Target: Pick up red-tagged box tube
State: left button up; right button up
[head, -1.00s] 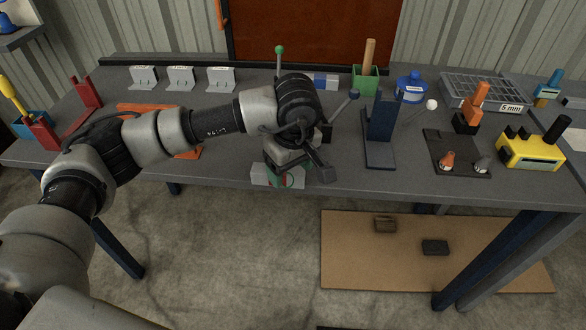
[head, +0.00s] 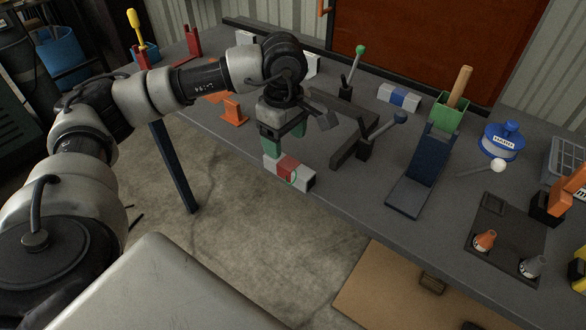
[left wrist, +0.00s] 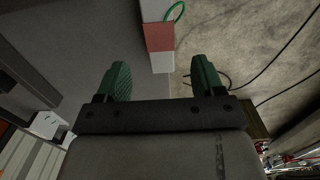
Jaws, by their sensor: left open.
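The red-tagged box tube (head: 304,177) is light grey with a red band and lies at the table's front edge. A green loop shows by the band. In the left wrist view the tube (left wrist: 162,61) enters from the top, its near end in line with the gap between the fingers. My left gripper (head: 285,142), with green fingertips, points down just above and behind the tube. In the left wrist view my left gripper (left wrist: 161,80) is open and empty, its fingers on either side of the tube's line. My right gripper is not in view.
A blue-tagged box tube (head: 399,97) lies farther back. A dark angled bar (head: 352,146) and a blue bracket (head: 417,180) stand to the right of the gripper. An orange bracket (head: 233,111) is to its left. Bare floor (head: 240,220) lies in front of the table.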

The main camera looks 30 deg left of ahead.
aim_at(289, 163)
pick_arm(q)
notch_tip(289, 163, down, 2)
jog(key=shift+f, duration=0.1)
jog(key=shift+d+f, duration=0.2)
jog(key=shift+f, duration=0.4)
jog(key=f, duration=0.3)
jog(key=f+p, duration=0.1)
jog(key=shift+s+d+f, duration=0.1)
jog(key=shift+d+f, duration=0.1)
jog(key=shift+d, duration=0.1)
jog(key=c, duration=1)
jog(key=shift+c, duration=0.3)
jog(key=shift+r, duration=0.2)
